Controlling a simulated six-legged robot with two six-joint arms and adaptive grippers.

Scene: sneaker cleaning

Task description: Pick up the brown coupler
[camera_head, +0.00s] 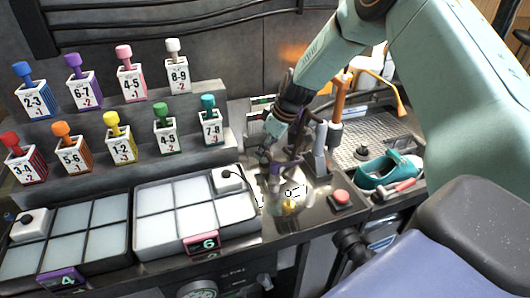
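No coupler that is clearly brown stands out. The closest in colour is the orange-topped block (65,140) marked 5-6, upright on the lower step at the left. My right gripper (279,172) hangs over the dark counter, to the right of the white-celled tray marked 6. It points down, well to the right of the orange-topped block. Its dark fingers blend with the clutter behind, so I cannot tell whether they hold anything. A small yellow piece (289,206) lies below the fingers. My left gripper is not in view.
Several other coloured numbered blocks, such as the yellow-topped one (120,138), stand on the steps. Two white-celled trays, marked 4 (83,243) and 6 (180,213), lie in front. A red button (341,196) and a teal sneaker (385,171) are to the right.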

